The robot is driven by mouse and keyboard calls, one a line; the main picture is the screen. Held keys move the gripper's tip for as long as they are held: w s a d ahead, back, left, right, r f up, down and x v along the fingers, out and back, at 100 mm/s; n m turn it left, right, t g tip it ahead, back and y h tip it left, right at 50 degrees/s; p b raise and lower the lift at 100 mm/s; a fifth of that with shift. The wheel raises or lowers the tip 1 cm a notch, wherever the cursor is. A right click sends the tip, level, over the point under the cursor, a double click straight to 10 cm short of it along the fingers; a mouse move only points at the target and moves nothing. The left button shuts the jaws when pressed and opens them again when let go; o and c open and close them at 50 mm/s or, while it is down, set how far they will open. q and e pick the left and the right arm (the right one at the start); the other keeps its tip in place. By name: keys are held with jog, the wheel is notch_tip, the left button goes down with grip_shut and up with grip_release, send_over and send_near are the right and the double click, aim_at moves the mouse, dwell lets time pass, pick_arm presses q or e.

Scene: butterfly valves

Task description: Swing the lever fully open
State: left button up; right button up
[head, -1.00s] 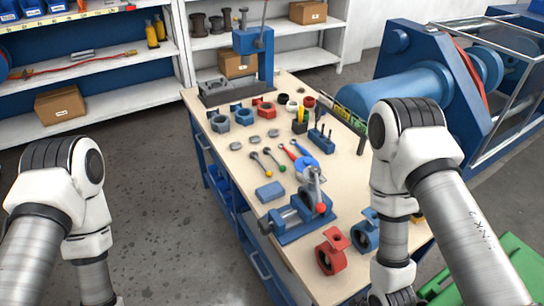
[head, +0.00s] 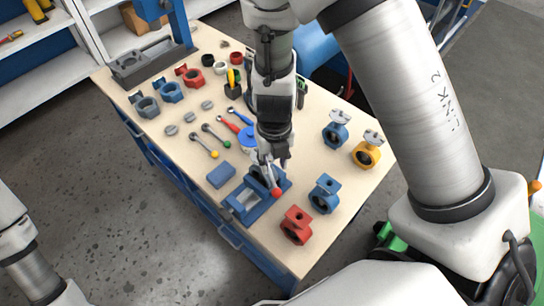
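A blue vise (head: 243,204) stands near the front left edge of the workbench. A lever with a red ball knob (head: 277,192) shows at the vise. The valve body and most of the lever are hidden behind my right gripper. My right gripper (head: 273,164) points down over the vise, with its fingers apart and its tips just above the red knob. I cannot tell whether they touch the lever. My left gripper is out of view; only part of that arm shows at the lower left.
Red, blue and yellow valves (head: 367,154) stand on the workbench (head: 345,210) right of the vise. A blue block (head: 221,175) and several ball-ended levers (head: 204,146) lie left and behind. A blue press (head: 165,40) stands at the back left.

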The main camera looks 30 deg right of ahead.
aim_at(273, 180)
notch_tip(273, 180, down, 6)
jog(key=b, duration=0.4)
jog(key=shift+w+a+b, duration=0.1)
jog(key=shift+b, duration=0.25)
jog(key=shift+f+b, duration=0.3)
jog(key=shift+f, duration=0.3)
grip_shut()
